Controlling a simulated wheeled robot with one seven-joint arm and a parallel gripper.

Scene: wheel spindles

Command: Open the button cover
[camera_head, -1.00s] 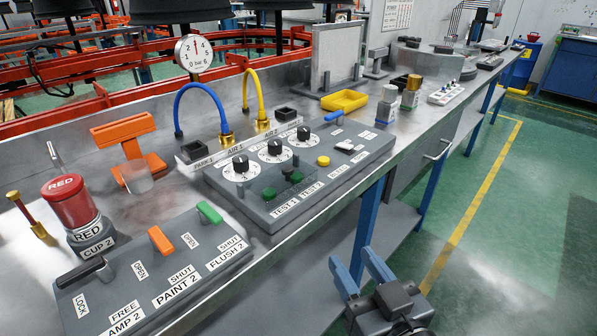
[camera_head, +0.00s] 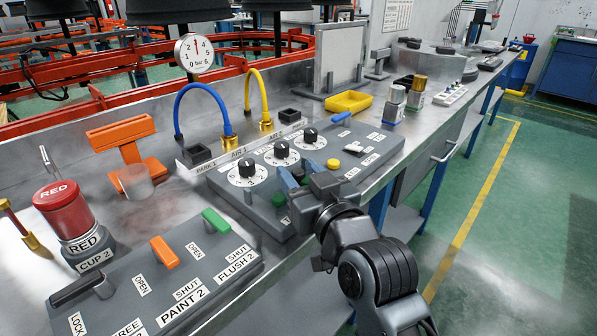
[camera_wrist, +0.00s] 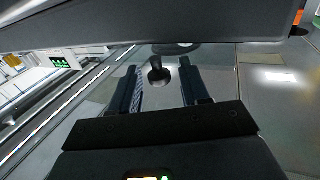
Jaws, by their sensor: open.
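The grey test panel (camera_head: 222,182) carries three black dials, and a green button (camera_head: 279,200) shows beside my gripper. The see-through button cover over the green buttons is mostly hidden behind my gripper in the head view. My gripper (camera_head: 290,177) is open, with its blue fingers pointing at the cover area just in front of the dials. In the wrist view, a small dark knob (camera_wrist: 158,73) stands between and beyond the open fingers (camera_wrist: 160,90). I cannot tell whether it belongs to the cover, and no contact is clear.
The paint panel (camera_head: 215,285) with orange and green handles and a red cup (camera_head: 66,210) are on the left. Blue and yellow hoses and a gauge (camera_head: 194,53) stand behind. A yellow tray (camera_head: 348,102) and bottles are at the back right. Floor is clear at right.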

